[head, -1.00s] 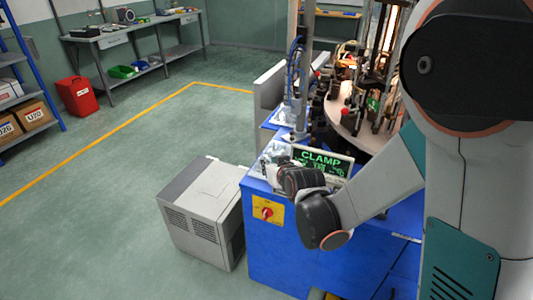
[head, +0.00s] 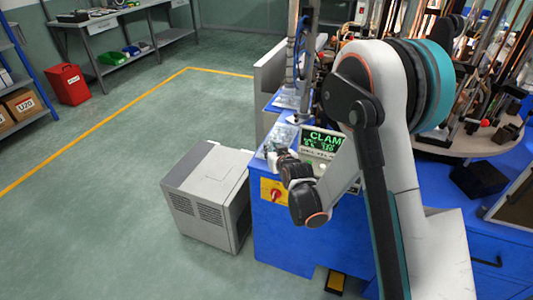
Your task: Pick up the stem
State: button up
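My gripper (head: 273,157) is at the near left corner of the blue machine (head: 300,240), beyond my wrist. It is small and partly hidden by the wrist, and its fingers cannot be made out clearly. A clear, glassy-looking patch (head: 283,138) lies on the machine top just beyond the gripper. I cannot make out a stem there, nor whether the gripper touches or holds anything.
A red switch on a yellow plate (head: 274,194) is below. A grey cabinet (head: 207,192) stands left. A round machine table (head: 460,145) is at right.

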jog(key=shift+b+x, duration=1.25)
jog(key=shift+x, duration=1.65)
jog(key=shift+a, duration=0.1)
jog(key=shift+c, duration=0.5)
jog(key=shift+s, duration=0.1)
grip_shut()
